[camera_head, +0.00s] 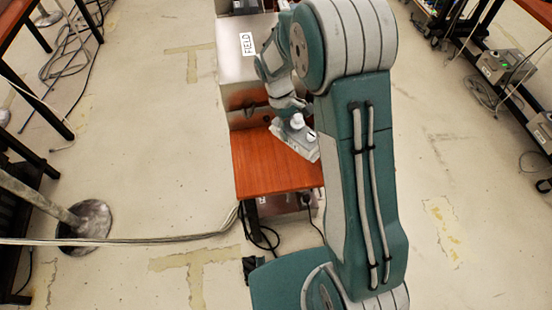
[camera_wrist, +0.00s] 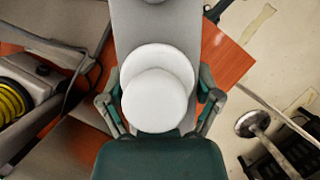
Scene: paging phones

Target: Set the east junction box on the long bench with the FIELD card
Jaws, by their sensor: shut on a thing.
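The FIELD card (camera_head: 247,44) lies on the grey metal-topped part of the long bench, behind the reddish wooden end (camera_head: 262,170). A grey box with white round knobs (camera_head: 308,150), which I take for the junction box, is at my gripper (camera_head: 296,122) over the wooden end, slightly tilted. I cannot tell whether it touches the wood. In the wrist view, my gripper's fingers (camera_wrist: 160,95) close on both sides of the white round part, and the grey body (camera_wrist: 158,22) extends beyond it. My arm hides part of the bench.
A round metal stand base (camera_head: 88,218) and a cable running to the bench are at left. Dark tables with cables stand at left and right. A grey box with a green light (camera_head: 507,66) sits on the right rack. The floor either side is mostly clear.

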